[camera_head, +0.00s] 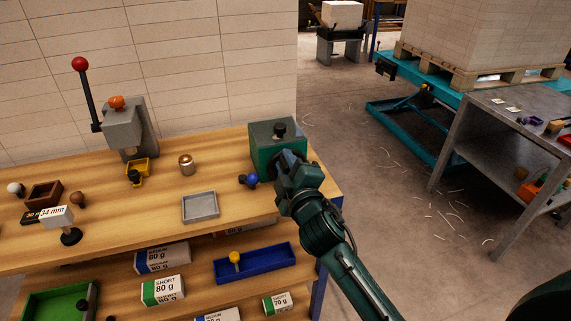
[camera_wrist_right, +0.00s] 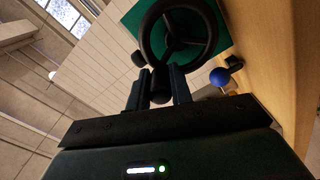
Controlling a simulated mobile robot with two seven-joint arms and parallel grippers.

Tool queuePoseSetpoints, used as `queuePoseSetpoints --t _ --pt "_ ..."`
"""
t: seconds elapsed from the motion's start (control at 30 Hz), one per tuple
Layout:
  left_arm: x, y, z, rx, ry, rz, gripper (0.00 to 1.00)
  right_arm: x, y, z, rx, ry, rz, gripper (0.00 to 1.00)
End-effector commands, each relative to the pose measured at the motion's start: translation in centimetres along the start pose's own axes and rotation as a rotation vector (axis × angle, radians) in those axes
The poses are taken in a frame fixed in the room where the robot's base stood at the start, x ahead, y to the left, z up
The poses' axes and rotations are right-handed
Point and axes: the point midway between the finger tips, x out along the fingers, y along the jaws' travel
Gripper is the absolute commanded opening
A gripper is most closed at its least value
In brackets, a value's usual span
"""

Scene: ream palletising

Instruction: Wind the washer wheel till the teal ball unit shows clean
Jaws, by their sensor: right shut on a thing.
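The washer is a dark green box (camera_head: 268,137) at the right end of the wooden bench. Its black three-spoked wheel (camera_wrist_right: 183,35) shows on the box front in the right wrist view; in the head view my gripper mostly covers it. My right gripper (camera_head: 288,166) is at the wheel, its fingers shut on a black knob (camera_wrist_right: 159,88) at the wheel's rim. A blue ball (camera_head: 252,178) on a dark fitting sits beside the washer's front; it also shows in the right wrist view (camera_wrist_right: 219,76). I see no clearly teal ball unit. My left gripper is out of view.
A grey lever press (camera_head: 127,130) stands farther left. The shelf below holds a blue tray (camera_head: 256,264) and ream packs. Floor is open right of the bench.

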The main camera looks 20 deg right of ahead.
Motion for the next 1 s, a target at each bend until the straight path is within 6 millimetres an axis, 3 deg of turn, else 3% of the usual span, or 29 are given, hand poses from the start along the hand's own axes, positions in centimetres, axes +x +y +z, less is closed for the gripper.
queuePoseSetpoints --t 0.3,0.33,0.57,0.87,1.0 --pt "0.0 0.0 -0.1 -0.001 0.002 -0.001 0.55 0.0 0.0 0.0 0.0 0.0 0.0 0.0" --pt "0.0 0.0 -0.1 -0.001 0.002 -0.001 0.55 0.0 0.0 0.0 0.0 0.0 0.0 0.23" --pt "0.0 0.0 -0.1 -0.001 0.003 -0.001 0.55 0.0 0.0 0.0 0.0 0.0 0.0 0.42" --pt "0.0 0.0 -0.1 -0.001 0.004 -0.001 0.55 -0.2 -0.1 0.0 0.0 0.0 0.0 0.43" --pt "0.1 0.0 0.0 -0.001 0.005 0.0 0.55 -1.8 -0.2 0.1 0.0 0.0 -0.002 0.43"
